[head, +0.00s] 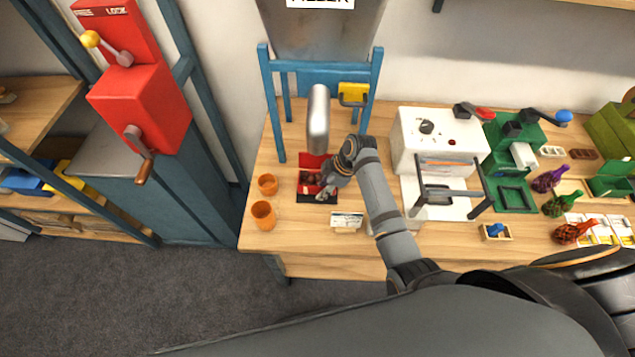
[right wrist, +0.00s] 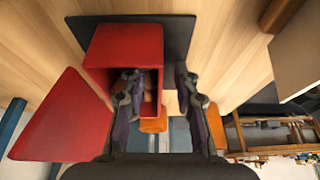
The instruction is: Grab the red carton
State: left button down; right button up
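The red carton (head: 314,162) stands open on a dark pad (head: 303,198) below the metal spout of the filler. Its inside looks dark with brownish contents, too small to make out. In the right wrist view the carton (right wrist: 125,42) shows its open mouth, with a red flap (right wrist: 65,118) out to the left. My right gripper (head: 329,190) is at the carton's right side. In the wrist view its fingers (right wrist: 160,98) are apart, one over the carton's mouth and one outside the right wall. Contact with the wall cannot be told. My left gripper is not in view.
Two orange cups (head: 264,214) stand left of the carton. A small light box (head: 346,222) lies in front. A white machine (head: 440,138) stands close on the right, with green devices and net bags beyond. The blue filler frame (head: 274,110) rises behind.

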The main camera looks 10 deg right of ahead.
grip_shut()
dwell(0.3)
